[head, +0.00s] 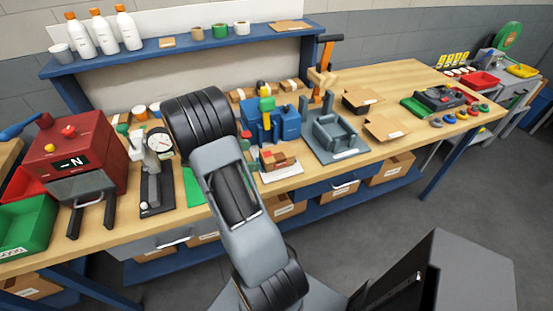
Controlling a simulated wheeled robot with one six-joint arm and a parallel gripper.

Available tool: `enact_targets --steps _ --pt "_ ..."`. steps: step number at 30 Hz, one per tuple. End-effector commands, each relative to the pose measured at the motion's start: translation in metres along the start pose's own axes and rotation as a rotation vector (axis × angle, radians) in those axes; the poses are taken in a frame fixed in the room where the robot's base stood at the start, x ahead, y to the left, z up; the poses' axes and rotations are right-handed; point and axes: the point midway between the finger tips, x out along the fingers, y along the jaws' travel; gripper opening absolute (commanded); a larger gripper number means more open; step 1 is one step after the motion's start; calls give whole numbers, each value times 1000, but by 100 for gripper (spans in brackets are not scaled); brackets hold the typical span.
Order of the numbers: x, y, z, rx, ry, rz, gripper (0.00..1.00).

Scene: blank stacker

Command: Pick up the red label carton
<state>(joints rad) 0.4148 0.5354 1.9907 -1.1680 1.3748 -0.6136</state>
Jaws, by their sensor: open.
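I cannot make out for certain which carton has the red label. A small brown block with red on it (279,158) sits on a white plate at the bench's front edge, right of my arm. Several small brown cartons (291,86) stand in a row along the back of the bench, with pale marks on them. Two brown flat or open cartons (386,128) lie right of the grey fixture. My arm rises through the middle and hides part of the bench. My gripper is not visible beyond the dark upper joint.
A red press (72,160) and a dial gauge stand (156,165) are left of my arm. A blue machine (283,122) and a grey fixture (334,133) stand right of it. A blue shelf (180,45) with bottles and tape rolls overhangs the back. Bare wood shows toward the far right.

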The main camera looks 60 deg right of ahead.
Motion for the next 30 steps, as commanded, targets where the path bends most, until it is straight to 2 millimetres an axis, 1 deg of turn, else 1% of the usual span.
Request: enact_targets --steps 1,3,11,18,21,24,30 --pt "7 -1 1 -1 0 -4 100" --pt "14 0 0 0 0 -2 100" --pt "29 -1 1 0 0 -3 100" --pt "61 -3 1 0 1 -4 100" --pt "69 -2 0 2 1 -3 100" --pt "73 -2 0 1 2 -1 100" --pt "74 -2 -1 1 2 0 100"
